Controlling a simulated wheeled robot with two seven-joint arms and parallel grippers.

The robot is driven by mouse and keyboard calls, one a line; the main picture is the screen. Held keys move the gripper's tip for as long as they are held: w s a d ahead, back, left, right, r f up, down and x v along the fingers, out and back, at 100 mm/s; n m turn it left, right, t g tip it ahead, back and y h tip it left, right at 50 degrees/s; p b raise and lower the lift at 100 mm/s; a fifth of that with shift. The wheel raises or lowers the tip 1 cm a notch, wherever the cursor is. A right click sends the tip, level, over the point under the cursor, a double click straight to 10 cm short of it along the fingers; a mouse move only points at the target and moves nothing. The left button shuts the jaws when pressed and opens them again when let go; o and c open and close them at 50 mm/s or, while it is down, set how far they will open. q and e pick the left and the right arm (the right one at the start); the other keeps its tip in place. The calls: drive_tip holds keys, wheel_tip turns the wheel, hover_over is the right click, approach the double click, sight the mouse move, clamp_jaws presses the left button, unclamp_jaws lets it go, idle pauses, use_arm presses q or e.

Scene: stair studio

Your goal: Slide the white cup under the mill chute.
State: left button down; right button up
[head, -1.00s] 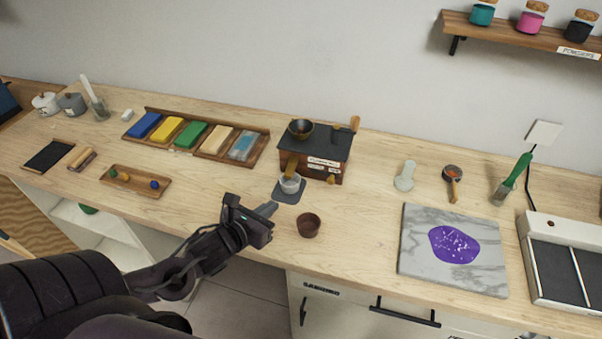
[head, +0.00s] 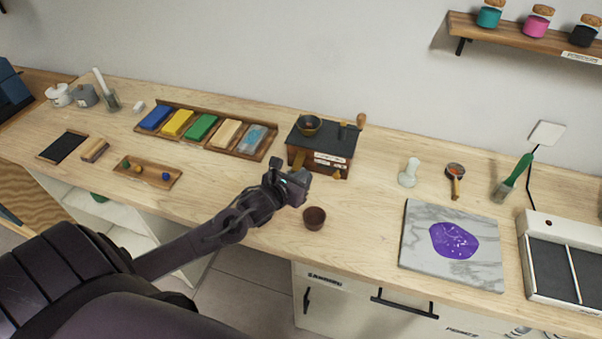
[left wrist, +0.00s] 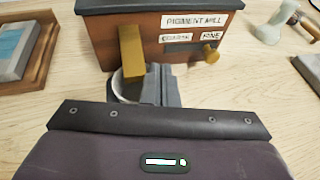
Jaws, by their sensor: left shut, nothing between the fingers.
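The pigment mill (head: 318,150) is a brown box with a dark top, a bowl-shaped hopper and a crank. In the left wrist view its front face (left wrist: 165,42) carries labels, and a brass-coloured chute (left wrist: 131,52) slopes down from it. The white cup (left wrist: 119,88) shows only as a curved rim beside my fingers, at the chute's lower end; the rest is hidden by my gripper. In the head view my arm hides the cup. My left gripper (left wrist: 158,85) is shut and empty, its fingers beside the cup. My right gripper is out of view.
A dark brown cup (head: 315,218) stands close to the right of my left gripper. A tray of coloured blocks (head: 262,143) lies left of the mill. A marble slab (head: 415,262) with purple pigment lies to the right. The counter between mill and slab is mostly clear.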

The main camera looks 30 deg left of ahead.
use_arm(q)
drive_tip(key=shift+f, duration=0.3)
drive_tip(key=shift+s+f, duration=0.1)
drive_tip(key=shift+s, duration=0.05)
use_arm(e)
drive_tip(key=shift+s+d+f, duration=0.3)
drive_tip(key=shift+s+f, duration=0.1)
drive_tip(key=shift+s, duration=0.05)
use_arm(q)
drive_tip(key=shift+s+f, duration=0.1)
drive_tip(key=shift+s, duration=0.65)
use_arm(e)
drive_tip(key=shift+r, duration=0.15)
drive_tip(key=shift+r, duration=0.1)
